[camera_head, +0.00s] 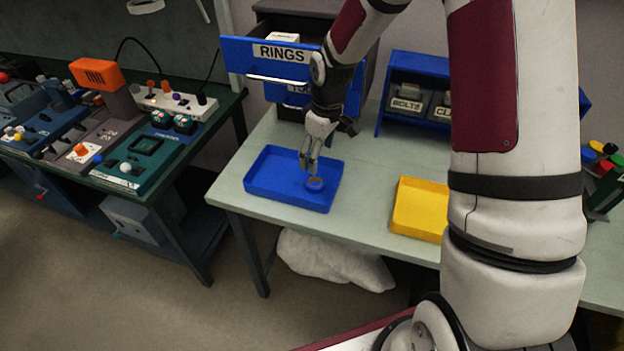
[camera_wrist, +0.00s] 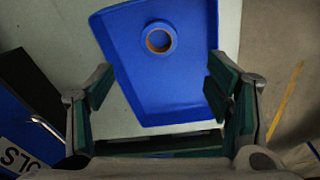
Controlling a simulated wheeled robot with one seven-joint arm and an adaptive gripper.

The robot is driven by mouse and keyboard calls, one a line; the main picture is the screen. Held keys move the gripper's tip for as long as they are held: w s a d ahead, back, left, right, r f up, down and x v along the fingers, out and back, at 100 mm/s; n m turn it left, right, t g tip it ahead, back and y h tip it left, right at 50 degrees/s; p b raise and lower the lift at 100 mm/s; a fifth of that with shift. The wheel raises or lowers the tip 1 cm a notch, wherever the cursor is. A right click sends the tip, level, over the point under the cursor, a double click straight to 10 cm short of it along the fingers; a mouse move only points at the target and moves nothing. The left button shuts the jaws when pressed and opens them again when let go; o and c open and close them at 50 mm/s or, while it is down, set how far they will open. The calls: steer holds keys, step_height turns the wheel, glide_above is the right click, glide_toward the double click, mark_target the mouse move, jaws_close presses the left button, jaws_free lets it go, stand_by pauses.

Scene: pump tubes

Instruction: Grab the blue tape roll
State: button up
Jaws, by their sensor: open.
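The blue tape roll (camera_head: 315,185) lies flat in the blue tray (camera_head: 262,187), toward its right side in the head view. In the wrist view the roll (camera_wrist: 159,38) shows as a blue ring with a brown inner core, near the top of the tray (camera_wrist: 150,100). My gripper (camera_head: 309,168) is just above the roll in the head view, pointing down. In the wrist view its fingers (camera_wrist: 158,88) are wide apart with nothing between them, and the roll appears beyond the fingertips. Whether the fingers touch anything is not clear.
An open blue drawer labelled RINGS (camera_head: 270,53) stands behind the tray. A yellow tray (camera_head: 420,208) lies to the right on the table (camera_head: 370,185). A blue shelf with bins (camera_head: 410,95) stands at the back. A control-panel bench (camera_head: 140,165) is at left. The table between the trays is clear.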

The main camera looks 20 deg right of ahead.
glide_above(315, 181)
steer(key=f, duration=0.2)
steer(key=s+f, duration=0.1)
steer(key=f, duration=0.1)
steer(key=shift+f, duration=0.15)
steer(key=shift+w+f+p, duration=0.15)
steer(key=shift+f+p, duration=0.15)
steer(key=shift+f, duration=1.4)
steer(key=shift+w+f+p, duration=0.15)
steer(key=shift+f+p, duration=0.15)
steer(key=shift+f, duration=1.4)
steer(key=shift+c, duration=0.4)
steer(key=c, duration=1.1)
